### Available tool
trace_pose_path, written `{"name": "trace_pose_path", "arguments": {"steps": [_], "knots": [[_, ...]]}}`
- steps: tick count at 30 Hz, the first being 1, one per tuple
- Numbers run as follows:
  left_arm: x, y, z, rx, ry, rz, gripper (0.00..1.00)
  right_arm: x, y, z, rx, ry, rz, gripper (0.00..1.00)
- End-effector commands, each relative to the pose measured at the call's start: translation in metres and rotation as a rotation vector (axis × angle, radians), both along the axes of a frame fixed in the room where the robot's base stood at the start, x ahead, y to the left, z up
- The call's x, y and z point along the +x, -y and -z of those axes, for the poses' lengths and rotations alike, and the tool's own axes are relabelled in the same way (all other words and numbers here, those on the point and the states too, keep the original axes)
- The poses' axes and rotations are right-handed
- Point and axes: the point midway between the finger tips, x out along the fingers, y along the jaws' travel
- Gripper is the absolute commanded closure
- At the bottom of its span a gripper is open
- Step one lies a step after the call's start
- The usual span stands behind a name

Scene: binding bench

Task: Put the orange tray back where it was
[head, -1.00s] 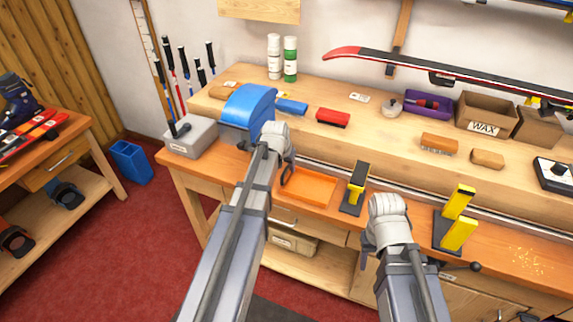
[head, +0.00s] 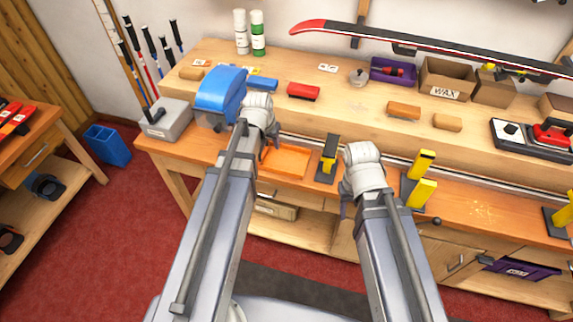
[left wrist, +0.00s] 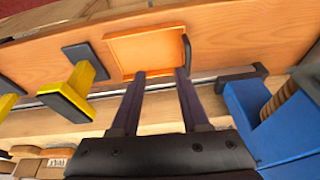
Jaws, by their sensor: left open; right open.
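The orange tray (head: 285,162) lies flat on the front strip of the bench, between the blue-hooded machine and a yellow-topped clamp. It looks empty. In the left wrist view the tray (left wrist: 148,48) shows with a dark curved handle (left wrist: 187,52) at its right edge. My left gripper (left wrist: 159,74) is open, its two dark fingers apart, tips over or near the tray's edge; I cannot tell if they touch. Nothing is held between them. In the head view my left gripper (head: 265,152) is mostly hidden by its wrist. My right gripper (head: 346,208) is open, right of the clamp, largely hidden behind its wrist.
The blue-hooded machine (head: 220,92) stands close left of my left wrist. The yellow-topped clamp (head: 329,158) stands just right of the tray, and a second yellow clamp (head: 421,180) stands right of my right wrist. The raised back shelf holds brushes, boxes and bottles.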

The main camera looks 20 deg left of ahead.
Motion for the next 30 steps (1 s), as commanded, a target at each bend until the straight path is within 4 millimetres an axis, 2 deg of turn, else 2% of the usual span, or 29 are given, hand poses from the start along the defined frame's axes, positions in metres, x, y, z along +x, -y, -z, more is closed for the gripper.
{"name": "trace_pose_path", "arguments": {"steps": [1,3,6,10,12,16,30], "knots": [[-0.022,0.032,0.003,0.003,-0.040,0.040,0.55,0.000,0.000,0.000,0.000,0.000,0.000,0.50],[-0.051,0.068,0.006,0.016,-0.106,0.083,0.55,0.000,0.000,0.000,0.000,0.000,0.000,0.50],[-0.092,0.109,0.009,0.044,-0.193,0.135,0.55,0.000,0.000,0.000,0.000,0.000,0.000,0.50],[-0.139,0.143,0.010,0.089,-0.281,0.183,0.55,0.000,0.000,0.000,0.000,0.000,0.000,0.50],[-0.157,0.154,0.010,0.108,-0.314,0.200,0.55,0.000,0.000,0.000,0.000,0.000,0.000,0.50],[-0.175,0.163,0.010,0.133,-0.347,0.216,0.55,0.000,0.000,0.000,0.000,0.000,0.000,0.50],[-0.177,0.165,0.009,0.138,-0.355,0.217,0.55,0.000,0.000,0.000,0.000,0.000,0.000,0.50]]}}
